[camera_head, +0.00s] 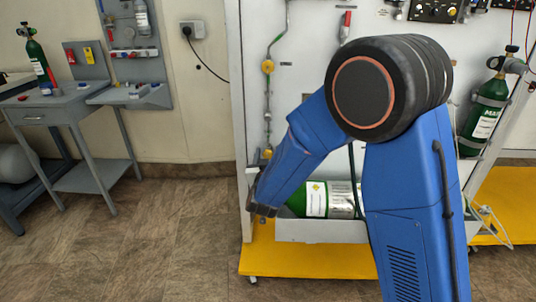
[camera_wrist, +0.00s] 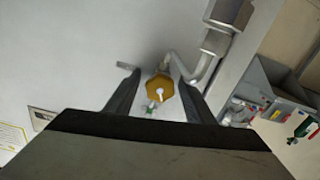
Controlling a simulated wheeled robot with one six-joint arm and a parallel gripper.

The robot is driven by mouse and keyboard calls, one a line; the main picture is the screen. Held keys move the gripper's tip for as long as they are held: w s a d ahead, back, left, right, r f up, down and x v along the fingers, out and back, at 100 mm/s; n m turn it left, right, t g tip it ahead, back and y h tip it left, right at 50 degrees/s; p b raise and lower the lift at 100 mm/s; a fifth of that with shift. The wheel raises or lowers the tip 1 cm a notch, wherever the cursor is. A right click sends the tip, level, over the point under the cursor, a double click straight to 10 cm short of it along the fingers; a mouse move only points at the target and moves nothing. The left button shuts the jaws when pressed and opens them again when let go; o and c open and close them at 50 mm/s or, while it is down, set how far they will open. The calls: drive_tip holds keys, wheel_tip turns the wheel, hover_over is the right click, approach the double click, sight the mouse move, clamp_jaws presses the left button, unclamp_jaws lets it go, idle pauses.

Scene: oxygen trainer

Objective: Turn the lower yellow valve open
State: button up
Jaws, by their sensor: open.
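In the head view, the upper yellow valve (camera_head: 268,67) sits on a thin pipe near the left edge of the white panel. The lower yellow valve (camera_head: 267,153) is below it, close to my blue arm. My gripper (camera_head: 263,210) hangs low at the panel's left edge, dark and small there. In the wrist view, a yellow valve knob (camera_wrist: 160,88) with a pale centre lies between the two dark fingers of my gripper (camera_wrist: 155,78). The fingers are apart, with gaps on both sides of the knob. Whether a finger touches it, I cannot tell.
A bent metal pipe (camera_wrist: 190,68) runs right of the knob in the wrist view. A green cylinder (camera_head: 312,199) lies in the panel's lower tray, partly behind my arm. A yellow base (camera_head: 310,262) juts out below. A grey desk (camera_head: 60,105) stands left, with free floor between.

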drive_tip(key=s, duration=1.7)
drive_tip(key=shift+s, duration=0.2)
